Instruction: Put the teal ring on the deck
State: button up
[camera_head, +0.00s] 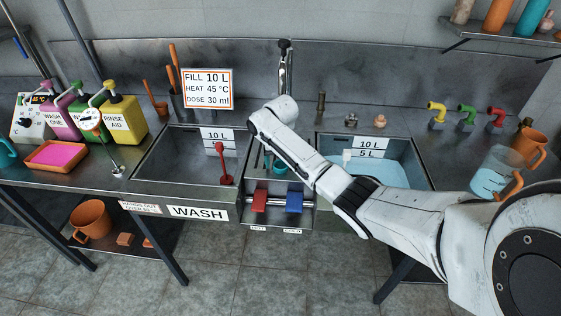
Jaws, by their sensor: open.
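A small teal thing (280,168), which may be the teal ring, shows in the gap between the two basins, largely hidden behind my forearm. Its full shape cannot be made out. My arm reaches in from the lower right, and its pale wrist is above the gap. My gripper (260,158) hangs below the wrist, mostly hidden; only a dark sliver shows near the teal thing. It is open, and I cannot tell whether it touches the teal thing. The steel deck (300,119) runs behind the basins.
The left basin (170,178) holds a red-handled stopper (225,165); the right basin (405,160) holds water. Red (259,201) and blue (294,203) pedals sit between them. Dispensers (123,120) and a pink tray (57,155) stand left. Taps (467,116) and a jug (495,172) stand right.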

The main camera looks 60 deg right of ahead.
aim_at(281, 166)
jog(key=r, duration=0.7)
jog(key=shift+s+a+b, duration=0.2)
jog(key=shift+a+b, duration=0.15)
jog(key=a+f+m+y, duration=0.1)
jog(key=a+f+m, duration=0.2)
jog(key=a, duration=0.6)
jog(key=s+a+f+m+t+y, duration=0.1)
jog(key=a+f+m, duration=0.25)
jog(key=a, duration=0.55)
jog(key=a+f+m, duration=0.3)
jog(key=a+m, duration=0.1)
jog(key=a, duration=0.5)
jog(key=s+a+f+m, duration=0.3)
jog(key=s+a+m, duration=0.4)
jog(key=s, duration=0.3)
jog(key=s+r+m+h, duration=0.1)
jog(key=s+m, duration=0.6)
jog(key=s, duration=0.5)
jog(key=shift+s+r+g, duration=0.2)
jog(key=shift+r+g, duration=0.15)
jog(key=shift+g, duration=0.05)
jog(key=shift+d+m, duration=0.1)
jog(key=shift+m, duration=0.15)
